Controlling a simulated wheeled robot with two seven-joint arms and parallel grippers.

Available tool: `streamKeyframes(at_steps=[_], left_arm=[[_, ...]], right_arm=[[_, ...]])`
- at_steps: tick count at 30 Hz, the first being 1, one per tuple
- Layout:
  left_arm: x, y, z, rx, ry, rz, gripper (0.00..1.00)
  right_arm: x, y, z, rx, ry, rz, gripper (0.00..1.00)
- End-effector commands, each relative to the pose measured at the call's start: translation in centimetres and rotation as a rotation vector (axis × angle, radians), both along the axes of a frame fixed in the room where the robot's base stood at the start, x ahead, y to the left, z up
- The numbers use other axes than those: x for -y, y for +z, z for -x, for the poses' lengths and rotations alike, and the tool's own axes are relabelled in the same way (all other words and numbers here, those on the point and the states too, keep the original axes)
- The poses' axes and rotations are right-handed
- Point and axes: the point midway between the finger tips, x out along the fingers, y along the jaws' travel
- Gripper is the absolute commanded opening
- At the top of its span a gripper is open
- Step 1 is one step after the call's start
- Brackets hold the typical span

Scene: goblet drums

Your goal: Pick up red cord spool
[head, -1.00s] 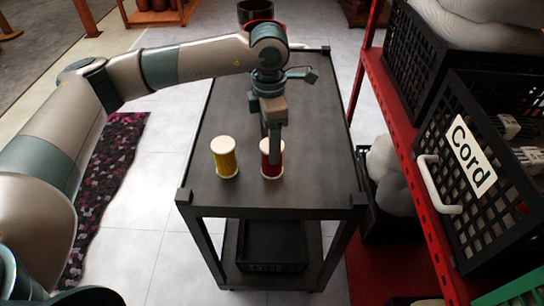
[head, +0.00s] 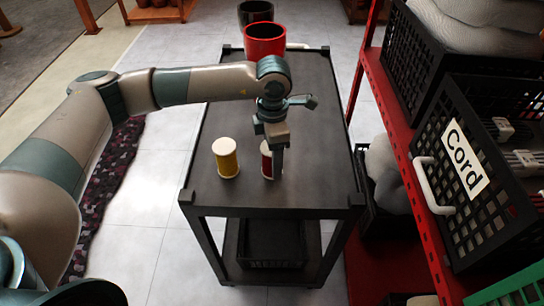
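The red cord spool (head: 266,166) stands upright on the dark table (head: 320,150), its pale rims showing. My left gripper (head: 277,163) points down at it from above, and a finger covers the spool's right part. Whether the finger touches the spool, and where the other finger is, I cannot tell. A yellow cord spool (head: 227,160) stands upright just to the left, apart from the gripper. My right gripper is not in view.
A red drum (head: 264,40) stands beyond the gripper, at the table's far end, with a dark drum (head: 255,12) behind it. A red shelf with black crates, one labelled Cord (head: 465,155), stands on the right. The table's right side is clear.

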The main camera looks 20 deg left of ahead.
Motion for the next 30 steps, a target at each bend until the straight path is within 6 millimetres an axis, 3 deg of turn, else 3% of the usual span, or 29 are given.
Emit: streamKeyframes(at_steps=[13, 14, 19, 30], left_arm=[[0.02, -0.03, -0.02, 0.001, -0.001, 0.001, 0.61], [0.02, -0.03, -0.02, 0.001, -0.001, 0.001, 0.59], [0.02, -0.02, -0.02, 0.001, -0.001, 0.000, 0.20], [0.01, 0.13, -0.06, 0.001, 0.000, 0.000, 0.20]], right_arm=[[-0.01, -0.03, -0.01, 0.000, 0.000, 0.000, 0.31], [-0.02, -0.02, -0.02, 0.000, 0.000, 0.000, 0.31], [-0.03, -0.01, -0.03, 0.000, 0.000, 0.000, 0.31], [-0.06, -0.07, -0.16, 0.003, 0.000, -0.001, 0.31]])
